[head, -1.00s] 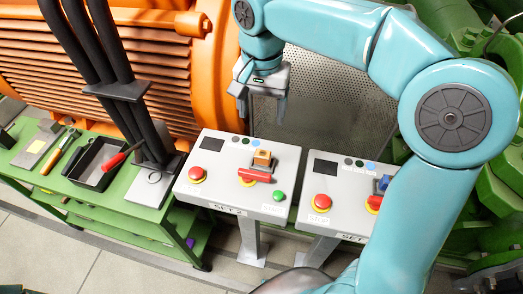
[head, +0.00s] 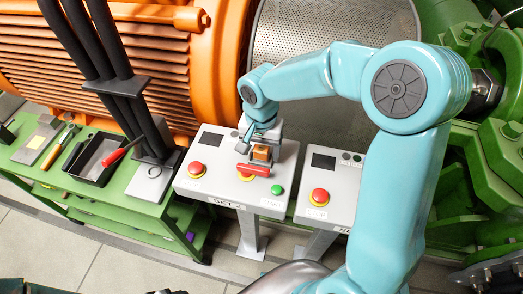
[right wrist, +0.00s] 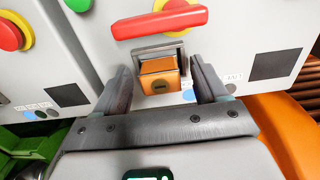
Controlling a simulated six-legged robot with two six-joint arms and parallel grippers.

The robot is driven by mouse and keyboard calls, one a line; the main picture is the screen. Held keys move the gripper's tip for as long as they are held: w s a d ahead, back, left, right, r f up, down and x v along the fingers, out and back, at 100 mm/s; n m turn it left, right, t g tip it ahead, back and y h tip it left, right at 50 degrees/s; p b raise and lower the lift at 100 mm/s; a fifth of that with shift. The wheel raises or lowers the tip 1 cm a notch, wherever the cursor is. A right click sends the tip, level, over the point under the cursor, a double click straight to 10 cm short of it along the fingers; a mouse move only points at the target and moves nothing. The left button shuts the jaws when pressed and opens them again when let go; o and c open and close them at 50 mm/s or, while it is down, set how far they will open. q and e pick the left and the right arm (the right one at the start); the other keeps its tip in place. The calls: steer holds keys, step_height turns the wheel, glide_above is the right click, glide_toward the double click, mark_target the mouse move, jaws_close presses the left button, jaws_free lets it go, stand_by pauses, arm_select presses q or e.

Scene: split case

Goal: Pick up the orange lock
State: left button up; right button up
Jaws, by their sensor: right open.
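The orange lock (head: 261,154) is a small block on the sloped grey panel marked SET 2, by a red bar handle (head: 253,172). In the right wrist view the lock (right wrist: 160,76) hangs at a metal bracket, with a dark slot in its face. My right gripper (head: 259,148) is open over the panel. In the right wrist view the gripper's fingers (right wrist: 160,72) stand one on each side of the lock, with a gap on both sides. My left gripper is not in view.
The panel has a red button (head: 196,169) and a green button (head: 277,190). A second panel with a red button (head: 319,196) stands to the right. A green tool cart (head: 122,194) with a black tray (head: 98,158) is at left. An orange motor housing (head: 150,60) is behind.

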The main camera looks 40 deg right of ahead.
steer(key=shift+s+a, duration=0.15)
steer(key=shift+s, duration=0.05)
steer(key=shift+c, duration=0.3)
steer(key=shift+w, duration=0.15)
steer(key=c, duration=1)
steer(key=shift+c, duration=0.3)
steer(key=shift+r, duration=0.1)
